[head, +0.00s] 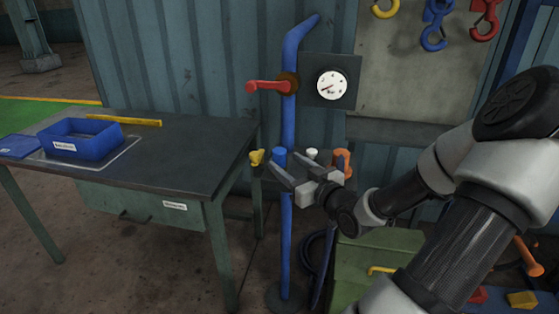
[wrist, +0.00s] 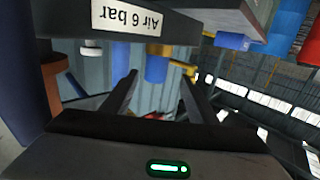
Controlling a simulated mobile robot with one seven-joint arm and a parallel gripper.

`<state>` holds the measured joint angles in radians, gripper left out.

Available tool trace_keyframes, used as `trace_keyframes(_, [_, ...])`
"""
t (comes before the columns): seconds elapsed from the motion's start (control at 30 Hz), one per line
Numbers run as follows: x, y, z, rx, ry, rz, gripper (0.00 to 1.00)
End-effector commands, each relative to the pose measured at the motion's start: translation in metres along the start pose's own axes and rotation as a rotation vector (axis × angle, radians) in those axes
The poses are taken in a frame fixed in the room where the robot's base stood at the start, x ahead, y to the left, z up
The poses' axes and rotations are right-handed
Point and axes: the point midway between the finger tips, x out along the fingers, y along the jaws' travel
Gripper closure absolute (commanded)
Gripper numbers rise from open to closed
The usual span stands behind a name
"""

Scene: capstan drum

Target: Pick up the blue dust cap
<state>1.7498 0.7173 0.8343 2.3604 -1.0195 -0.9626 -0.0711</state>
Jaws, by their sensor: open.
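The blue dust cap (head: 280,153) stands on a small dark shelf by the wall, between a yellow cap (head: 256,157) and a white cap (head: 312,153). In the wrist view, which is upside down, the blue cap (wrist: 157,69) sits on a brass-coloured fitting. My gripper (head: 281,159) is open and level with the shelf, with its fingers pointing at the blue cap. In the wrist view the cap appears between the two fingertips (wrist: 159,80). I cannot tell whether the fingers reach around it or stop short of it.
An orange cap (head: 341,160) stands at the shelf's right end. The shelf edge bears an "Air 6 bar" label (wrist: 126,17). A blue pipe (head: 290,90) with a red lever (head: 270,86) rises behind. A workbench (head: 190,150) with a blue bin (head: 80,145) is left.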

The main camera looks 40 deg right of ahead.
Motion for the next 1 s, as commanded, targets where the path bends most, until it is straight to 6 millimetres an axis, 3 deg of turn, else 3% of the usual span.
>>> trace_keyframes(0.17, [0.011, 0.001, 0.000, 0.000, 0.001, -0.001, 0.46])
trace_keyframes(0.5, [0.056, 0.007, -0.003, 0.001, 0.000, -0.001, 0.46])
trace_keyframes(0.77, [0.059, 0.007, -0.004, 0.001, -0.001, 0.000, 0.46])
trace_keyframes(0.87, [0.059, 0.007, -0.004, 0.001, -0.001, 0.000, 0.58])
trace_keyframes(1.0, [0.059, 0.007, -0.004, 0.001, -0.001, 0.000, 0.82])
